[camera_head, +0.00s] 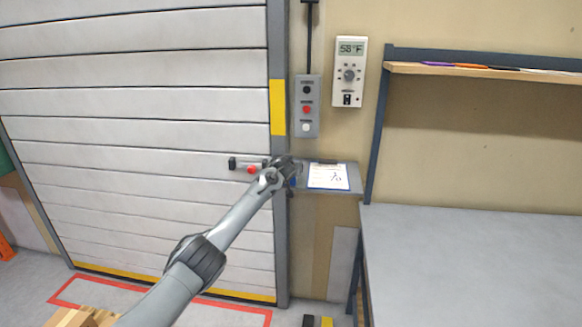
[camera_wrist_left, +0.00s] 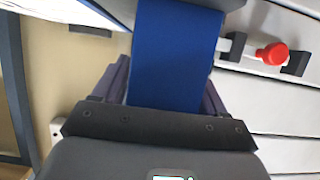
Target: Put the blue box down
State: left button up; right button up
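My left gripper (camera_head: 283,168) is at the left end of a small grey wall shelf (camera_head: 349,178), beside the clipboard. In the left wrist view, the left gripper (camera_wrist_left: 166,85) has a finger against each side of the blue box (camera_wrist_left: 176,50) and is shut on it. In the head view only a small bit of the blue box (camera_head: 293,182) shows, mostly hidden by the gripper. I cannot tell whether the box touches the shelf. My right gripper is in neither view.
A clipboard (camera_head: 328,176) with paper lies on the wall shelf. A red-knobbed latch (camera_head: 250,169) on the shutter door is close left of the gripper. A button box (camera_head: 307,106) hangs above. A bare grey table (camera_head: 470,260) stands at right.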

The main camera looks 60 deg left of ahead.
pick_arm(q)
jog(key=shift+o, duration=0.7)
jog(key=shift+d+r, duration=0.1)
jog(key=shift+r, duration=0.1)
jog(key=shift+s+d, duration=0.1)
jog(key=p+v, duration=0.2)
jog(key=v, duration=1)
jog(key=s+d+f+m+g+h, duration=0.1)
jog(key=s+d+f+m+h, duration=0.25)
jog(key=d+f, duration=1)
jog(key=s+d+f+m+g+h, duration=0.1)
jog(key=s+d+f+m+h, duration=0.2)
jog(key=d+f, duration=1.05)
jog(key=s+d+f+m+g+h, duration=0.1)
jog(key=s+d+f+m+h, duration=0.1)
jog(key=s+d, duration=0.9)
jog(key=s+d+f+m+g+h, duration=0.2)
jog(key=s+d+m, duration=0.1)
jog(key=s+d, duration=0.8)
jog(key=s, duration=0.3)
jog(key=shift+d+f+g, duration=0.25)
jog(key=shift+d+g, duration=0.05)
jog(key=shift+d, duration=0.1)
